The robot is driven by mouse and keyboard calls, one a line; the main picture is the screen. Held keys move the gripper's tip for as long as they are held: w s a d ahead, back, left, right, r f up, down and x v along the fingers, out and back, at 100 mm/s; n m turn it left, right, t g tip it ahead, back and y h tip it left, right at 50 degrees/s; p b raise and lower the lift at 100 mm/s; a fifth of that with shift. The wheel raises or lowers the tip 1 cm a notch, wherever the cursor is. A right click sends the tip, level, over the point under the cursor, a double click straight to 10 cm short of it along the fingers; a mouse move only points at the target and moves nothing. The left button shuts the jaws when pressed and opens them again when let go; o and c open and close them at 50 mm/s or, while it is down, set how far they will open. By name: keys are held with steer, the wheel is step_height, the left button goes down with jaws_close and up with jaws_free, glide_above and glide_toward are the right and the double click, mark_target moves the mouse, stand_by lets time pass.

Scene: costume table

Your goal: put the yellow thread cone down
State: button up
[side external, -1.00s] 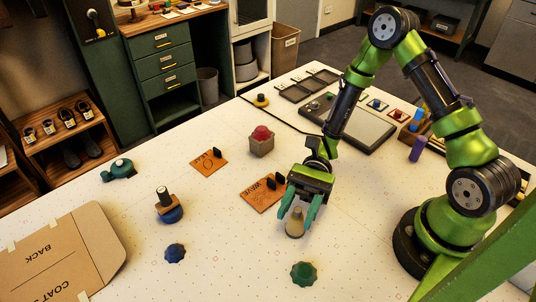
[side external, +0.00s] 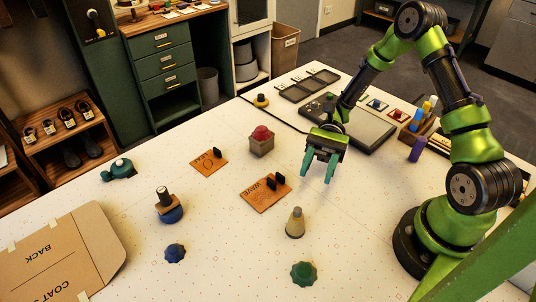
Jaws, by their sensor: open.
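The thread cone (side external: 295,223) stands upright on the white table, in front of the WAVE card. It looks dull tan-yellow with a darker tip. My gripper (side external: 317,178) is open and empty, above the table and behind the cone, to its upper right in the picture. Its two teal fingers point down, apart from the cone. Nothing hides the cone.
The WAVE card (side external: 265,193) and another orange card (side external: 209,162) lie behind the cone. A green scalloped piece (side external: 304,273) sits in front of it. A red-topped block (side external: 262,141) stands further back. The table right of the cone is clear.

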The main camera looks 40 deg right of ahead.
steer(key=s+d+r+n+t+h, duration=0.1)
steer(key=r+n+t+h, duration=0.3)
steer(key=r, duration=0.5)
steer(key=s+d+r+n+t+h, duration=0.2)
steer(key=s+r+n+t+h, duration=0.1)
steer(key=r+t+h, duration=0.6)
steer(key=shift+s+r+n+t+h, duration=0.3)
steer(key=shift+r+n+t, duration=0.3)
steer(key=shift+n, duration=0.3)
